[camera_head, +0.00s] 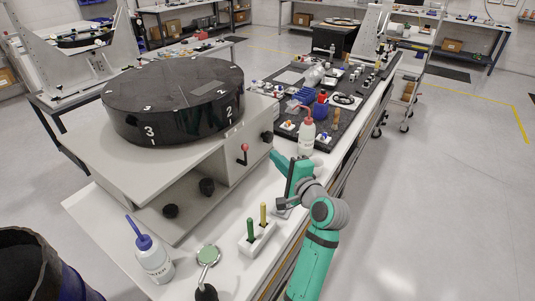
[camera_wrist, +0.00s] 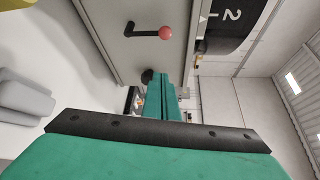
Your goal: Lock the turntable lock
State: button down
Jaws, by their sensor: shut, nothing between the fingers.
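The black turntable (camera_head: 165,92) with white numbers sits on a pale grey box housing (camera_head: 235,160). The turntable lock, a small dark lever with a red ball (camera_head: 245,148), is on the housing's right side face. In the wrist view the lever (camera_wrist: 145,33) points toward the right, its red ball at the end (camera_wrist: 166,32). My gripper (camera_head: 275,155) is shut and empty, to the right of the lever and apart from it. In the wrist view the closed green fingers (camera_wrist: 161,80) lie below the lever in the picture. The turntable's edge also shows there (camera_wrist: 228,30).
A black knob (camera_head: 267,137) sits on the same face near my fingers. Two more dark knobs are on the housing's front. A wash bottle (camera_head: 307,136) stands behind my gripper. A holder with green and yellow handles (camera_head: 257,238) and a blue-topped bottle (camera_head: 152,258) stand nearer.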

jog(key=w+a, duration=0.5)
jog(key=a, duration=0.1)
jog(key=shift+a, duration=0.25)
dwell(0.3)
